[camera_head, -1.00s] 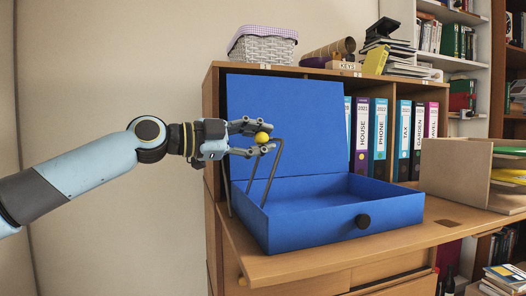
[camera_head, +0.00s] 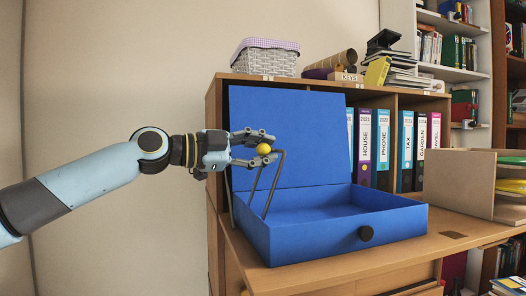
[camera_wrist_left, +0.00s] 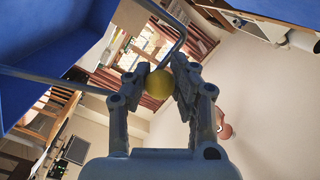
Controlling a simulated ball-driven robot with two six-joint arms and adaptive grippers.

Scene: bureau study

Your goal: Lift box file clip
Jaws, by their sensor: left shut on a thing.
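A blue box file (camera_head: 335,228) stands on the wooden desk with its lid (camera_head: 290,140) upright at the back. A dark bent-wire clip (camera_head: 275,185) rises from the left part of the box, with a yellow ball (camera_head: 263,149) at its upper end. My left gripper (camera_head: 262,147) reaches in from the left and is shut on the yellow ball. The left wrist view shows the ball (camera_wrist_left: 160,83) between both fingertips, with the wire (camera_wrist_left: 183,35) running past it. My right gripper is not in view.
The desk top (camera_head: 440,243) is bare in front of the box. Upright binders (camera_head: 382,150) stand in the shelf behind. A wooden file holder (camera_head: 458,182) is to the right, and a wicker basket (camera_head: 265,60) sits on top.

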